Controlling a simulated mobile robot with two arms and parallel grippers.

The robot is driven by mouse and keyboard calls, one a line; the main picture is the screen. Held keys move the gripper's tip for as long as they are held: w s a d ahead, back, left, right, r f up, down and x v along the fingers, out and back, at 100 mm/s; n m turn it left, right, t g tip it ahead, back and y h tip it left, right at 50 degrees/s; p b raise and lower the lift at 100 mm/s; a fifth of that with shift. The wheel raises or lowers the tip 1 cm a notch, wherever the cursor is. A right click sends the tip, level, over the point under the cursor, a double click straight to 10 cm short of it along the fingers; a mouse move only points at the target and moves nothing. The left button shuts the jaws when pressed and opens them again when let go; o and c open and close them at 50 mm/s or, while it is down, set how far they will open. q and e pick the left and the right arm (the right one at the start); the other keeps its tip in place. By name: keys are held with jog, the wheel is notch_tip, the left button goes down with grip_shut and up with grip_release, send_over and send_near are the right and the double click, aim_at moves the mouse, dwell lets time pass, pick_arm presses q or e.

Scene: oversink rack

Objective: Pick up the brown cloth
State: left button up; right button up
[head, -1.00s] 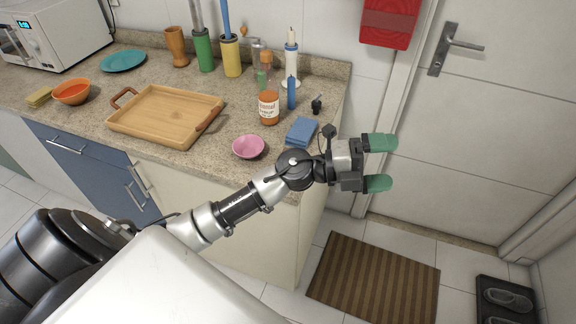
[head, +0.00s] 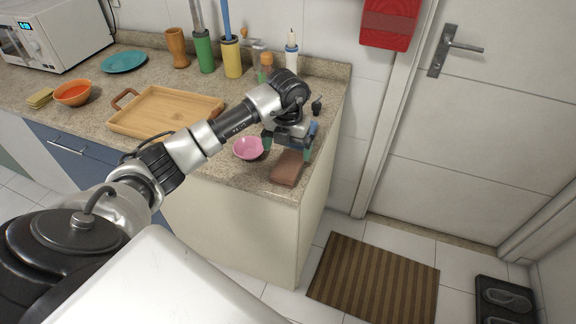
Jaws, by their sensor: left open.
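The brown cloth (head: 287,169) lies folded flat near the right front corner of the counter, in the head view. My left gripper (head: 287,147) is open and points down over the counter, at the cloth's back edge. Its green fingertips are spread to the left and right. I cannot tell whether they touch the cloth. The gripper hides part of the area behind the cloth. My right gripper is not in view.
A pink bowl (head: 248,147) stands just left of the gripper. A wooden tray (head: 150,136) lies further left. The counter (head: 233,169) ends just beyond the cloth's front edge.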

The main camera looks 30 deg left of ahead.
aim_at(288, 164)
pick_arm(q)
jog(key=f+p, duration=0.1)
jog(key=f, duration=0.4)
jog(key=shift+s+d+f+p, duration=0.15)
jog(key=shift+d+f+p, duration=0.05)
jog(key=shift+f+p, duration=0.2)
jog(key=shift+f, duration=0.35)
jog(key=shift+c, duration=0.5)
jog(key=c, duration=1)
jog(key=shift+r, duration=0.1)
